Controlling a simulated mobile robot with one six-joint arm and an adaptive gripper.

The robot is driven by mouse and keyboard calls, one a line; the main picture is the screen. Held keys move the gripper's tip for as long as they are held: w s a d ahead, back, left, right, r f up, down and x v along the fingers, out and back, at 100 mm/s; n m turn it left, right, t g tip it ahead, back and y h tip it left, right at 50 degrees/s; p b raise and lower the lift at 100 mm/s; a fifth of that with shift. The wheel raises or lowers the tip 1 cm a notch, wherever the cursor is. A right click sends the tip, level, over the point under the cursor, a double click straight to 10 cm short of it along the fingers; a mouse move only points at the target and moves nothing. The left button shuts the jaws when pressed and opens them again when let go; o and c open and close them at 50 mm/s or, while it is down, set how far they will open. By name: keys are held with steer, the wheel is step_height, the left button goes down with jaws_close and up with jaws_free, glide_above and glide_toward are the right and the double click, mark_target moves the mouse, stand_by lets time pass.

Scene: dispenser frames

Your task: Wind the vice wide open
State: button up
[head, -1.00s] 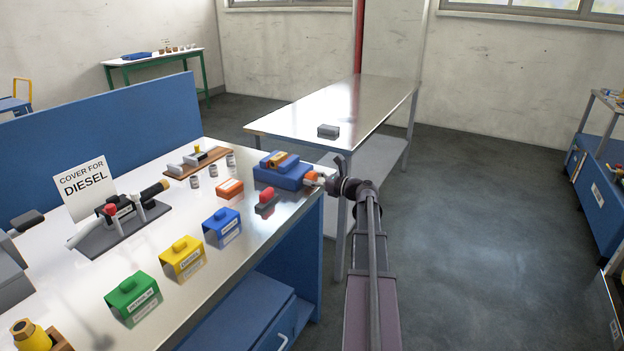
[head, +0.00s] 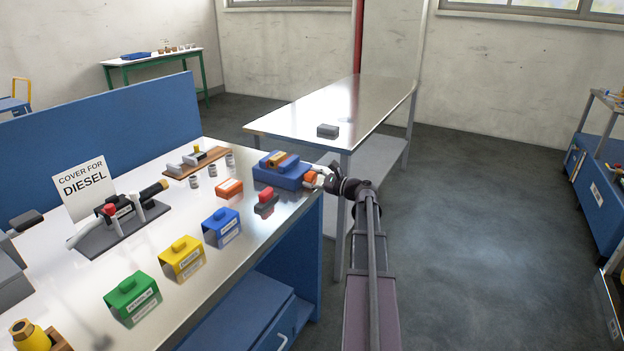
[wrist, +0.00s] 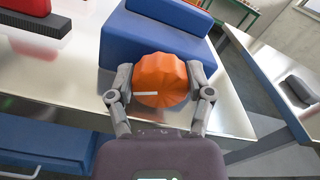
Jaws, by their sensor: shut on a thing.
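The blue vice (head: 283,172) sits at the right end of the blue bench, with a brass-coloured piece (head: 284,159) at its top. Its orange ribbed knob (wrist: 160,79) faces my gripper at the vice's near end in the wrist view, with a white mark line on its face. My gripper (wrist: 161,88) is shut on the knob, one finger on each side of it. In the head view my gripper (head: 318,178) reaches the knob from the right. The jaw gap cannot be made out, as the vice body shows only from its end in the wrist view.
A red-and-black block (head: 266,202) lies beside the vice. Blue (head: 222,228), yellow (head: 182,259) and green (head: 133,299) covers line the bench front. A metal table (head: 330,110) with a grey block (head: 327,131) stands behind. Open floor lies to the right.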

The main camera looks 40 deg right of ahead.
steer(key=shift+n, duration=0.8)
steer(key=o, duration=1.1)
steer(key=shift+a, duration=0.1)
steer(key=shift+o, duration=0.2)
steer(key=shift+s, duration=0.1)
steer(key=v, duration=1.2)
